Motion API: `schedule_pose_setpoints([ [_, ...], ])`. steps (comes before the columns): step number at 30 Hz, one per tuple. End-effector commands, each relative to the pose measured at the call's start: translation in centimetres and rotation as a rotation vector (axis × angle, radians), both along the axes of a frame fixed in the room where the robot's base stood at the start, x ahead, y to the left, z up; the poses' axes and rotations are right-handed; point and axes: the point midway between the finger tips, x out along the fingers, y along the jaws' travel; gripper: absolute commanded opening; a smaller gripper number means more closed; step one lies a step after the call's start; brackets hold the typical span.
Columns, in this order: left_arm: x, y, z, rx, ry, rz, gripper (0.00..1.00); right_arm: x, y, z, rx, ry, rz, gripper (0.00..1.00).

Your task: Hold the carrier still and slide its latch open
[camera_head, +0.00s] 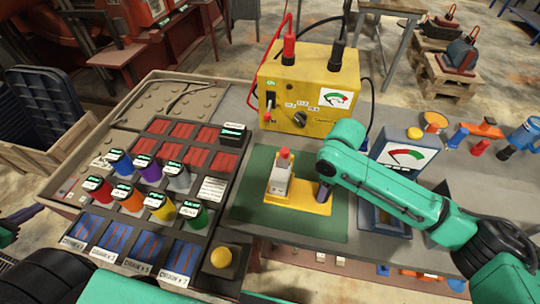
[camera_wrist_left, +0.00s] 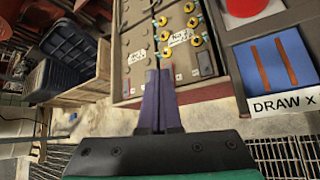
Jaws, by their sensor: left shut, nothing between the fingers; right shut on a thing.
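The carrier (camera_head: 312,203), a yellow piece with a pale grey block and a red-topped part (camera_head: 284,154), sits on the green mat (camera_head: 248,215). I cannot make out the latch's position at this size. My right gripper (camera_head: 324,194) comes down at the carrier's right end and is shut on it; its fingertips are partly hidden by the arm. My left gripper (camera_wrist_left: 160,72) is shut and empty in the left wrist view, over the edge of the tray (camera_wrist_left: 200,92), away from the carrier. Its fingers are not clear in the head view.
A yellow meter box (camera_head: 310,85) with cables stands behind the mat. A second gauge (camera_head: 405,155) stands right of it, behind my right arm. Left of the mat, a rack holds several coloured cylinders (camera_head: 158,205). A yellow button (camera_head: 221,257) is at the front.

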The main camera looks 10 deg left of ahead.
Motion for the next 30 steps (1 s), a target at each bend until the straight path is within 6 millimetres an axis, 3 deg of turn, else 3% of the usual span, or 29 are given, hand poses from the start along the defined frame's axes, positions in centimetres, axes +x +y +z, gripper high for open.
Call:
schedule_pose_setpoints([
  [1,1.4,0.4,3.1,-0.038,-0.117,0.034,0.00,0.1,0.1,0.2,0.003,-0.004,0.000,0.00],
  [3,4.0,-0.2,6.9,-0.116,-0.278,0.043,0.00,0.1,0.1,0.2,0.003,-0.004,0.000,0.00],
  [5,7.1,-2.5,8.3,-0.183,-0.356,-0.014,0.00,0.1,0.1,0.2,0.003,-0.004,0.000,0.00],
  [8,11.8,-7.9,7.6,-0.262,-0.373,-0.160,0.00,0.1,0.1,0.2,0.003,-0.004,0.000,0.00],
  [11,15.8,-14.5,6.5,-0.338,-0.374,-0.324,0.00,0.1,0.1,0.2,0.004,-0.004,0.000,0.00],
  [15,19.9,-25.9,5.4,-0.480,-0.387,-0.573,0.00,0.1,0.1,0.2,0.004,-0.004,0.000,0.00],
  [18,21.0,-34.6,5.2,-0.589,-0.402,-0.748,0.00,0.1,0.1,0.2,0.003,-0.004,0.000,0.00],
  [22,20.7,-43.5,5.7,-0.704,-0.427,-0.925,0.00,0.1,0.1,0.2,0.003,-0.004,0.000,0.00],
  [25,20.1,-47.2,6.2,-0.757,-0.442,-1.000,0.00,0.1,0.1,0.2,0.003,-0.004,0.000,0.00],
  [30,19.8,-48.6,6.5,-0.778,-0.449,-1.028,0.00,0.1,0.1,0.2,0.003,-0.004,0.000,0.00],
])
